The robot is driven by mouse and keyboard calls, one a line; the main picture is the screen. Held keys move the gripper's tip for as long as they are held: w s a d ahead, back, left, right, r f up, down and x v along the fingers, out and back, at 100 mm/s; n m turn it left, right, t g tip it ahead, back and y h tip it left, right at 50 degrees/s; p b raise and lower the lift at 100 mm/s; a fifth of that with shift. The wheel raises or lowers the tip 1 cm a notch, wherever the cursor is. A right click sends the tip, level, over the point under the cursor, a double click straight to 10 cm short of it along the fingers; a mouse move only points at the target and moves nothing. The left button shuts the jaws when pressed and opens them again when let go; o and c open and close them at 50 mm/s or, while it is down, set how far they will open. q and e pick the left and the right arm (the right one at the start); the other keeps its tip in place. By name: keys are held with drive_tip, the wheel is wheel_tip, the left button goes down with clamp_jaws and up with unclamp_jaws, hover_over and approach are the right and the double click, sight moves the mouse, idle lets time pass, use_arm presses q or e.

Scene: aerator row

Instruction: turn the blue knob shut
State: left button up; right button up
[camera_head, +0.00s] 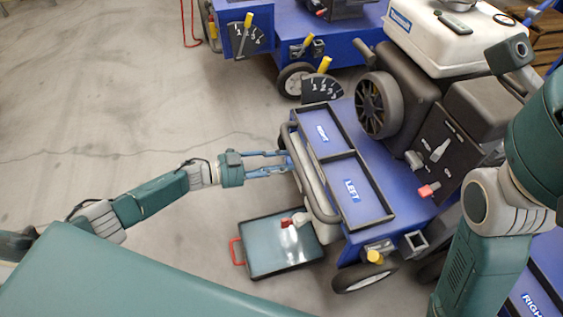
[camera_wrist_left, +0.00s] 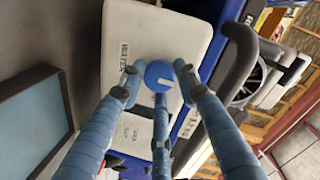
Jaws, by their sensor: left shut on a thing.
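The blue knob (camera_wrist_left: 158,73) shows in the left wrist view as a round cap with a white pointer line. It sits on the face of a white tank (camera_wrist_left: 165,35) with dark lettering. My left gripper (camera_wrist_left: 157,84) has its blue fingers around the knob and is shut on it. In the head view my left gripper (camera_head: 287,162) reaches from the left to the side of the blue machine (camera_head: 385,160); the knob is hidden there. My right arm shows at the right edge, but its gripper is out of view.
A dark handle bar (camera_head: 313,185) runs along the machine's side close to my left gripper. A shallow tray (camera_head: 243,262) with a red handle lies on the floor below. A second blue machine (camera_head: 280,20) stands behind. The floor at left is clear.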

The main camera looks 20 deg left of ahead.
use_arm(q)
drive_tip(key=shift+w+a, duration=0.25)
drive_tip(key=shift+a, duration=0.05)
drive_tip(key=o, duration=1)
drive_tip(key=shift+c, duration=0.2)
drive_tip(key=shift+o, duration=0.9)
drive_tip(key=shift+s+d, duration=0.1)
drive_tip(key=shift+d, duration=0.05)
drive_tip(key=shift+f, duration=0.1)
drive_tip(key=v, duration=1.2)
